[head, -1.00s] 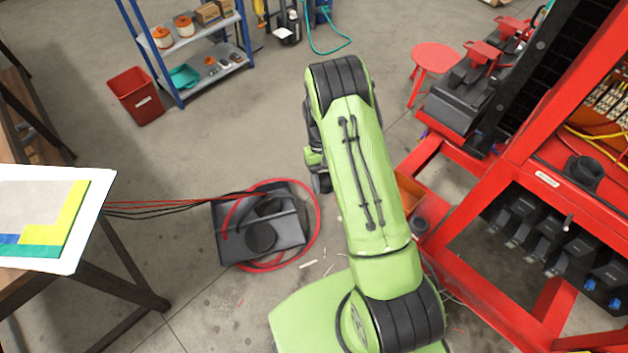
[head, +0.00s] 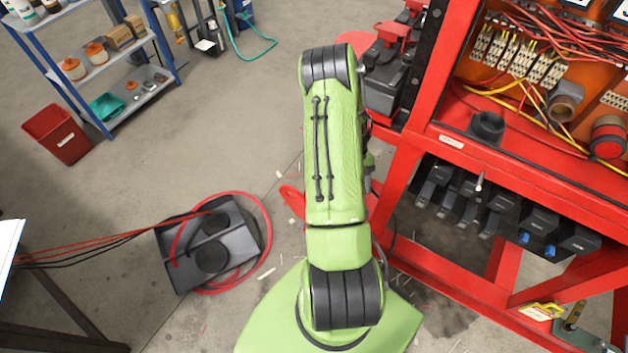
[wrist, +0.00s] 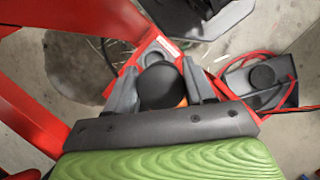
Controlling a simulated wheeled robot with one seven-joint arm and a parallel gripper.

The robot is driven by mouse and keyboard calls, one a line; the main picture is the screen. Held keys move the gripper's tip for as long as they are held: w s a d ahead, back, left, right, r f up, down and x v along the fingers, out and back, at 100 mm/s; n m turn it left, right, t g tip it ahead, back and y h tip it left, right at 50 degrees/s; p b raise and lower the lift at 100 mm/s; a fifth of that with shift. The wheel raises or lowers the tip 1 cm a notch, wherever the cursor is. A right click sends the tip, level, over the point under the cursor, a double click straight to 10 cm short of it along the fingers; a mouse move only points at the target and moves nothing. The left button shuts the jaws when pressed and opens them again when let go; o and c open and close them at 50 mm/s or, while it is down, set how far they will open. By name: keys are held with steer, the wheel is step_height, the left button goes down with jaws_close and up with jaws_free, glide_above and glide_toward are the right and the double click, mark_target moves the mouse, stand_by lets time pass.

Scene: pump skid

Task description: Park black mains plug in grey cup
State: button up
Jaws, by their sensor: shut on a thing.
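In the wrist view my gripper (wrist: 160,88) is shut on the black mains plug (wrist: 162,84), whose round dark end shows between the two grey fingers. A bit of orange shows beside it. In the head view my green arm hides the gripper and the plug.
The red skid frame (head: 480,168) fills the right side, with an open wiring panel above the ledge and a row of black units (head: 495,205) below it. A black box with red cable (head: 205,245) lies on the floor at left. The floor between box and shelf (head: 120,75) is clear.

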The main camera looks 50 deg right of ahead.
steer(key=shift+s+d+f+b, duration=0.15)
steer(key=shift+s+f+b, duration=0.25)
steer(key=shift+f+b, duration=0.4)
steer(key=shift+s+d+f+b, duration=0.15)
steer(key=shift+s+f+b, duration=0.25)
steer(key=shift+f, duration=0.75)
steer(key=shift+s+d+f+b, duration=0.15)
steer(key=shift+s+f+b, duration=0.2)
steer(key=shift+f+b, duration=0.5)
steer(key=shift+a+f+b, duration=0.1)
steer(key=shift+f+b, duration=1.3)
steer(key=shift+f, duration=0.45)
steer(key=o, duration=1.2)
steer(key=shift+o, duration=0.2)
steer(key=p+v, duration=0.4)
steer(key=v, duration=1.1)
steer(key=shift+r, duration=0.4)
